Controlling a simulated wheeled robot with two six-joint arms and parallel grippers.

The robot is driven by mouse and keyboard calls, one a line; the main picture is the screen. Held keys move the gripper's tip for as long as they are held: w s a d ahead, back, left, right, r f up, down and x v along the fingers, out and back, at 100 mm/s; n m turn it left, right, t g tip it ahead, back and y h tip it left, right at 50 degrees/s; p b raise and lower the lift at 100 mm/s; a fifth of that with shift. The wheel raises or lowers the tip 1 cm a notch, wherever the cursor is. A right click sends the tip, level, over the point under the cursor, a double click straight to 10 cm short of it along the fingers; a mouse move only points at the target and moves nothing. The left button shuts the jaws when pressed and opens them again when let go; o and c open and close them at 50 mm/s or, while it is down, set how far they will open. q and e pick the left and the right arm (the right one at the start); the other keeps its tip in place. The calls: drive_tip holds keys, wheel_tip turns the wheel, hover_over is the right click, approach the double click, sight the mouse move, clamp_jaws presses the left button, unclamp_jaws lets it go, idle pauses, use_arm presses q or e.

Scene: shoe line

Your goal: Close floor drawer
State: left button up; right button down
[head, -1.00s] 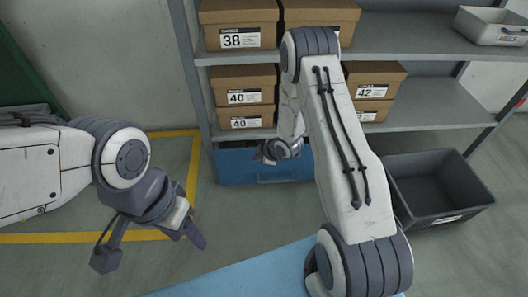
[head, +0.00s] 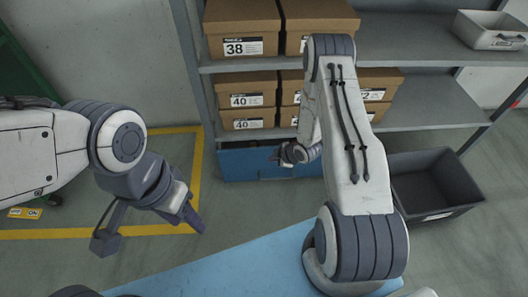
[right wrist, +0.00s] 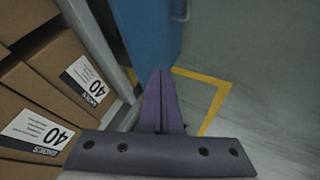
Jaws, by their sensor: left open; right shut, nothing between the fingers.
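The blue floor drawer (head: 240,165) sits under the lowest shelf of the rack. A dark strip shows above its front edge; I cannot tell exactly how far it stands out. In the right wrist view its blue front (right wrist: 148,30) fills the upper middle, with a metal handle (right wrist: 181,12) on it. My right gripper (head: 279,156) is at the drawer front, right of its middle. In the right wrist view its fingers (right wrist: 161,85) are shut and empty, tips at or very near the blue panel; contact is unclear. My left gripper (head: 150,232) is open and empty over the floor, away from the drawer.
A dark crate (head: 440,202) stands on the floor at the right. A light grey bin (head: 490,30) is on the upper shelf. Yellow lines (head: 90,233) mark open floor at the left.

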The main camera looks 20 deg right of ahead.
sight(258, 154)
drive_tip(key=w+f+b, duration=0.1)
drive_tip(key=w+f, duration=0.1)
drive_tip(key=w+f+b, duration=0.1)
drive_tip(key=w+f, duration=0.1)
drive_tip(key=w, duration=0.1)
drive_tip(key=w+f+b, duration=0.1)
drive_tip(key=w, duration=0.2)
drive_tip(key=shift+a+f+b, duration=0.35)
drive_tip(key=shift+f, duration=0.05)
